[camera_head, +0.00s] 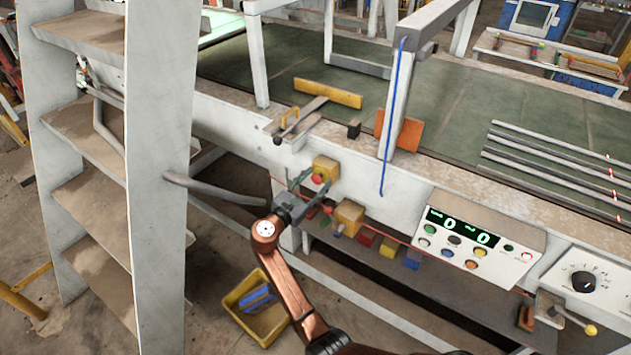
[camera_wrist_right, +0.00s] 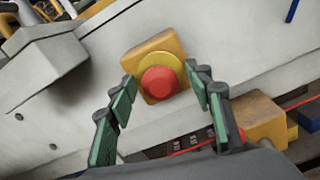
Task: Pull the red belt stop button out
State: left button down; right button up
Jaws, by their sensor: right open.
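The red belt stop button (camera_head: 317,179) sits on a yellow box (camera_head: 326,167) on the side of the belt frame. In the right wrist view the red button (camera_wrist_right: 159,82) is round, with a yellow ring behind it, on the yellow box (camera_wrist_right: 137,57). My right gripper (camera_head: 312,187) is in front of the button. In the wrist view its green-padded fingers (camera_wrist_right: 163,92) are spread wide, one on each side of the button, with gaps to it. Nothing is held. My left gripper is not in view.
A second yellow box (camera_head: 348,217) and several small coloured blocks lie on the ledge right of the gripper. A control panel (camera_head: 470,245) is further right. A white ladder-like frame (camera_head: 155,150) stands at left. A yellow bin (camera_head: 262,310) is on the floor.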

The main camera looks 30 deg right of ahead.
grip_shut()
dwell(0.7)
